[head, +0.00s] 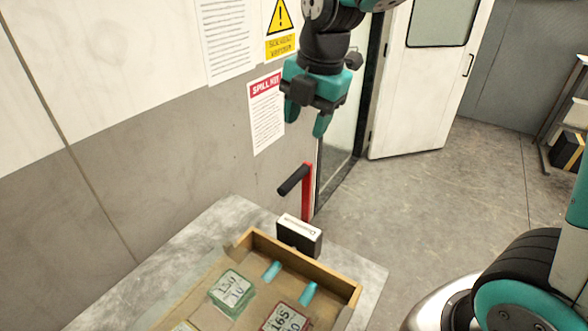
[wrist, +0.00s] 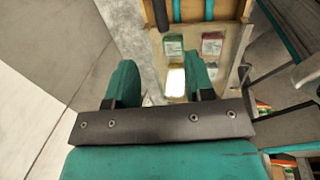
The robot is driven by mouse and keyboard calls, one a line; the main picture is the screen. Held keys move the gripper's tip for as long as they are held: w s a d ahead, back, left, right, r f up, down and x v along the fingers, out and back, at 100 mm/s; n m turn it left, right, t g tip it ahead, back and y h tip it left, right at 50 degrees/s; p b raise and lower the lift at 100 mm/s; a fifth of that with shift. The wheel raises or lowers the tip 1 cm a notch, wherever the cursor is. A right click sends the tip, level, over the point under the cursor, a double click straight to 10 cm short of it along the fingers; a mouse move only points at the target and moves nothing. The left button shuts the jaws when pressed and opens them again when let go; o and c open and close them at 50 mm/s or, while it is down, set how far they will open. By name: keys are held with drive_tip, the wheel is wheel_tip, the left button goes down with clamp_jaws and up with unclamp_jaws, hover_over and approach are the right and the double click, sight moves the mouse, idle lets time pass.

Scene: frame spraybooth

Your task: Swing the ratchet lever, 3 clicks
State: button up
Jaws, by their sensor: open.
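The ratchet lever (head: 307,192) is a red upright arm with a black grip (head: 293,180) that sticks out to the left at its top. Its foot goes down behind a black box with a pale top (head: 299,235) at the far end of the table; I cannot tell how they join. My gripper (head: 307,116) is teal and dark grey, open and empty, pointing down above the grip and apart from it. The wrist view shows both fingers spread (wrist: 162,78). A dark bar (wrist: 161,14) at the top of that view may be the grip, but I cannot tell.
A wall with posted sheets (head: 267,112) rises close on the left. A white door (head: 420,95) stands behind, with open floor (head: 440,190) to the right.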

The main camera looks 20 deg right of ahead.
sight(293, 178)
drive_tip(key=f+p, duration=0.1)
drive_tip(key=f, duration=0.3)
drive_tip(key=w+a+f, duration=0.1)
drive_tip(key=f, duration=0.4)
drive_tip(key=w+f+p, duration=0.1)
drive_tip(key=f, duration=0.4)
drive_tip(key=shift+w+a+p, duration=0.15)
drive_tip(key=shift+a+p, duration=0.15)
drive_tip(key=shift+c, duration=0.3)
clamp_jaws()
